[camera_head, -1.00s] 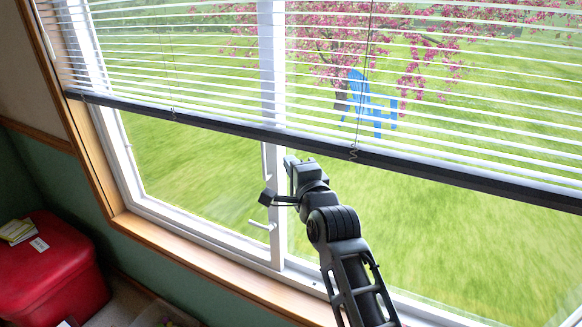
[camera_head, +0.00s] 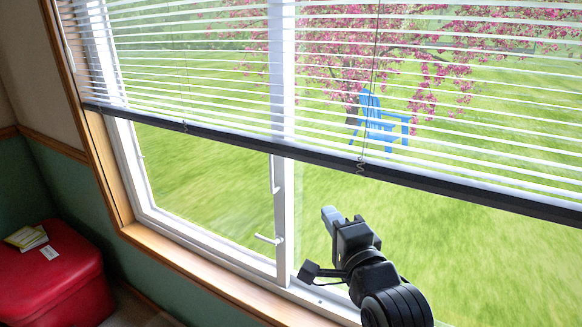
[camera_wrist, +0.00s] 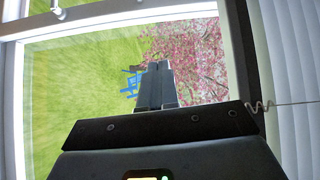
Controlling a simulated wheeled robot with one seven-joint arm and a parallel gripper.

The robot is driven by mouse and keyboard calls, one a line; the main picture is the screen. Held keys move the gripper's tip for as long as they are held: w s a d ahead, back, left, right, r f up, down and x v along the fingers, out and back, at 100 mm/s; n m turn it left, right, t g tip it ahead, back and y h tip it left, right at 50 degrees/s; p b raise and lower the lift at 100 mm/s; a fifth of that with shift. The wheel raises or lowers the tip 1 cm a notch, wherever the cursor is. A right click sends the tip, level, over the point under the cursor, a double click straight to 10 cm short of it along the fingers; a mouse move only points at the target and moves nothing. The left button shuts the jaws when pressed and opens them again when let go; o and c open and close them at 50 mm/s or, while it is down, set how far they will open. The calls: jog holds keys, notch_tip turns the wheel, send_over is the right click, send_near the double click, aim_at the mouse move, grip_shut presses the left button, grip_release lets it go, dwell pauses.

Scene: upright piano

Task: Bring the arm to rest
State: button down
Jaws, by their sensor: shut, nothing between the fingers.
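My gripper (camera_head: 331,218) shows in the head view at the lower right of centre, in front of the window's lower pane, with my dark wrist behind it. Its fingers point up and away toward the glass. In the wrist view the two fingers (camera_wrist: 155,85) lie side by side, shut, with nothing between them. The gripper appears clear of the window frame and the blind; the exact distance to the glass cannot be told.
A window (camera_head: 282,215) with white frame and latches fills the view. A half-lowered blind (camera_head: 330,161) hangs above my gripper; its cord (camera_wrist: 285,103) shows close in the wrist view. A red box (camera_head: 60,275) with booklets (camera_head: 27,238) stands lower left. A blue chair (camera_head: 378,122) is outside.

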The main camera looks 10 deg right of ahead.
jog(key=s+d+f+n, duration=0.3)
jog(key=s+f, duration=0.1)
jog(key=s, duration=0.3)
jog(key=s+d+f+n+g+h, duration=0.1)
jog(key=s+d+f+n, duration=0.15)
jog(key=s, duration=0.55)
jog(key=s+d+f+n, duration=0.2)
jog(key=s+f, duration=0.3)
jog(key=s, duration=0.2)
jog(key=s+r+n+g+h, duration=0.1)
jog(key=s+n, duration=0.3)
jog(key=s, duration=0.8)
jog(key=s+r+n+g, duration=0.1)
jog(key=s+r+n, duration=0.3)
jog(key=s, duration=0.9)
jog(key=shift+s+d+r+h, duration=0.15)
jog(key=shift+d+r+h, duration=0.1)
jog(key=shift+r+h, duration=0.15)
jog(key=shift+f, duration=0.1)
